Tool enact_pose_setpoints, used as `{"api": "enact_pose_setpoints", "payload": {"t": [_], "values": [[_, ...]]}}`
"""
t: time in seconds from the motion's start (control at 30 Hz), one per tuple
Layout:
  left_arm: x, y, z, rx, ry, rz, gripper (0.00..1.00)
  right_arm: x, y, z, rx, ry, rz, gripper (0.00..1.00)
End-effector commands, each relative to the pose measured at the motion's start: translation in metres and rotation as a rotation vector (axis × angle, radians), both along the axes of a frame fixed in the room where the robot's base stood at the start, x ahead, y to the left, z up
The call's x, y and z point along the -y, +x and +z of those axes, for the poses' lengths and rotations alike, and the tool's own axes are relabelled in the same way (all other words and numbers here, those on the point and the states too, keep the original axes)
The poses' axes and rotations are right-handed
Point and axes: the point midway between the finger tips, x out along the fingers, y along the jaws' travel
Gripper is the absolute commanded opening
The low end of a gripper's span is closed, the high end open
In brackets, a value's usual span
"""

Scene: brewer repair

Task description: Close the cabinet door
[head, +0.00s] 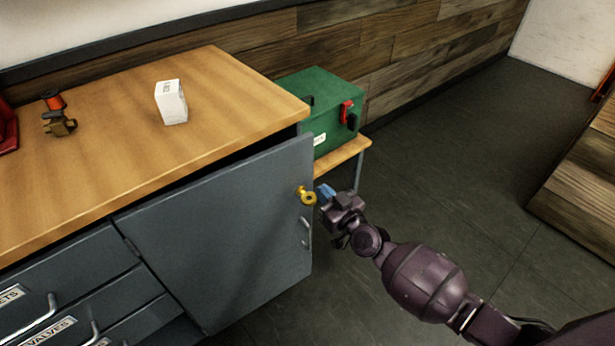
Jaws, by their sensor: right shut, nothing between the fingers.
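The grey cabinet door (225,235) hangs below the wooden worktop, hinged on its left side. It stands partly open, with a dark gap between its top edge and the cabinet. A brass lock or knob (307,196) and a metal handle (307,233) sit near its free right edge. My right gripper (325,192), with blue fingertips, is shut and empty just right of the brass piece, near the door's free edge. I cannot tell whether it touches the door. My left gripper is not in view.
On the worktop (230,90) are a white box (171,102) and a brass valve with an orange top (58,115). A green toolbox (318,105) sits on a low wooden bench (343,152) behind the door. Labelled drawers (60,290) are at left. Dark floor (440,170) is clear at right.

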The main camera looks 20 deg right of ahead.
Motion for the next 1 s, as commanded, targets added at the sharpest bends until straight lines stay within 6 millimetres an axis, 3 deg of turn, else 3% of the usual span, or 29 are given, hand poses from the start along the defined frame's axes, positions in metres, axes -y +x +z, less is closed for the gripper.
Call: {"api": "enact_pose_setpoints", "payload": {"t": [0.2,0.43,1.0], "values": [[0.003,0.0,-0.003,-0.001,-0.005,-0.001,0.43,-0.01,0.034,-0.003,-0.003,0.001,0.0,0.0],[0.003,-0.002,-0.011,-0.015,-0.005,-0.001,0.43,-0.017,0.059,-0.002,-0.003,0.001,0.001,0.0],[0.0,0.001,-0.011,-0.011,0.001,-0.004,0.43,-0.019,0.069,0.0,0.0,0.0,0.001,0.0]]}}
